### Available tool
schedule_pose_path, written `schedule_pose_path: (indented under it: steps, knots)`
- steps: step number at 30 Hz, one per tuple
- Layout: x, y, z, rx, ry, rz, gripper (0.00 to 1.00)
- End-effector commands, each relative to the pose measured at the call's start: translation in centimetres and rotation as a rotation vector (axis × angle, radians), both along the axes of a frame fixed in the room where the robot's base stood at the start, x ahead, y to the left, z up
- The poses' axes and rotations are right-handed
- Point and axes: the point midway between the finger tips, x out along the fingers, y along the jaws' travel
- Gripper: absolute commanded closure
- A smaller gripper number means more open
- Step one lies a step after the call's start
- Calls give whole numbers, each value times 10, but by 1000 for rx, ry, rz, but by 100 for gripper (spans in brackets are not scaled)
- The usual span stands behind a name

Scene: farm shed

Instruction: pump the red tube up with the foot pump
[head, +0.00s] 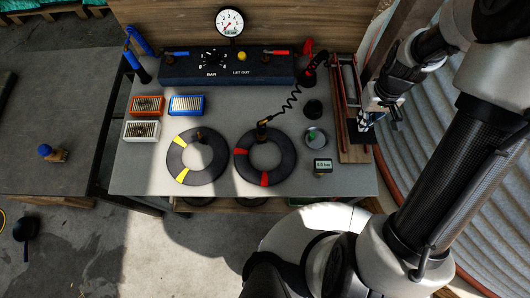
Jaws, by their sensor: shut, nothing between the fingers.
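The red tube (265,178), a black ring with red bands, lies flat on the grey table. A coiled black hose (289,104) runs from its valve at the top up to a black and red fitting (316,61) at the table's back right. The foot pump (348,90), with red rods on a wooden base, stands at the table's right edge. My gripper (366,121) is over the pump's lower part, shut and with nothing held. The arm partly hides the pump, and I cannot tell if the gripper touches it.
A yellow-banded tube (181,140) lies left of the red one. A black panel (226,67) with a dial and a round gauge (230,22) stand behind. A small display (323,166) and several coloured boxes (187,105) are on the table. A ribbed wall (422,150) is close on the right.

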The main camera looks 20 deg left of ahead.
Motion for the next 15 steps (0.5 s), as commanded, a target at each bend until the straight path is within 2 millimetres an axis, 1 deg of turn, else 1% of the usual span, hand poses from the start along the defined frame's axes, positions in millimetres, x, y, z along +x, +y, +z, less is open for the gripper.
schedule_pose_path:
  steps: [6,15]
  knots:
    - [5,2,33,0,-2,1,100]
    - [12,4,74,0,-1,0,100]
